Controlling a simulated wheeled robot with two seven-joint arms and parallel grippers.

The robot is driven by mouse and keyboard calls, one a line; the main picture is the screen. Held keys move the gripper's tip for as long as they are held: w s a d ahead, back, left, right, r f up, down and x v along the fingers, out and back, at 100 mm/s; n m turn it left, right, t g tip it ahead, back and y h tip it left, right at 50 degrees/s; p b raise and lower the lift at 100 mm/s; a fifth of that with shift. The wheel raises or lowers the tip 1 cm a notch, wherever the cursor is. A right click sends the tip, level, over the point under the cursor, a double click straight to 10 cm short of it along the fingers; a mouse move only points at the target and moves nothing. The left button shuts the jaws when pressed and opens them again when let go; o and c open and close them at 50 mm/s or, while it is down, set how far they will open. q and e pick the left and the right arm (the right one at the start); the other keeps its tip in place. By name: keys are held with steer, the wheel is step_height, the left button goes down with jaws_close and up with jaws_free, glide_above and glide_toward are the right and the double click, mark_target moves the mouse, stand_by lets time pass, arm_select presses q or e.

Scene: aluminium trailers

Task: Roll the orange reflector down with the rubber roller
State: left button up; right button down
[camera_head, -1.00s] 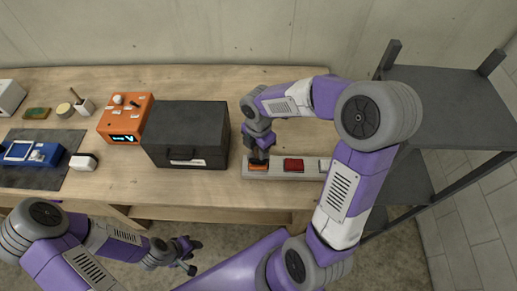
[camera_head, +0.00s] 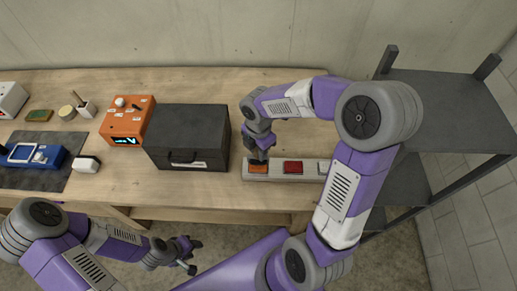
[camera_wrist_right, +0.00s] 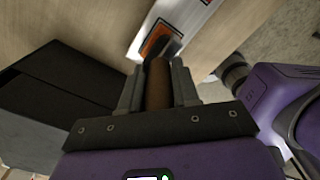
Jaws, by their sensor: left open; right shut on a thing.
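The orange reflector (camera_head: 258,169) lies at the left end of a pale aluminium bar (camera_head: 308,178) on the bench. It also shows in the right wrist view (camera_wrist_right: 152,36), partly hidden behind the tool. My right gripper (camera_head: 259,152) is right above it, shut on the roller's brown handle (camera_wrist_right: 157,88). The roller's dark far end is over the reflector in the wrist view; I cannot tell whether it touches. My left gripper (camera_head: 190,256) is open and empty, low in front of the bench edge.
A red reflector (camera_head: 293,167) and a pale one (camera_head: 323,167) sit further right on the bar. A black case (camera_head: 188,135) stands close on the left, beside an orange device (camera_head: 126,121). A dark shelf rack (camera_head: 450,105) stands at the right.

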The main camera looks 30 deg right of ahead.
steer(key=shift+r+p, duration=2.3)
steer(key=shift+r, duration=0.5)
steer(key=shift+f, duration=0.1)
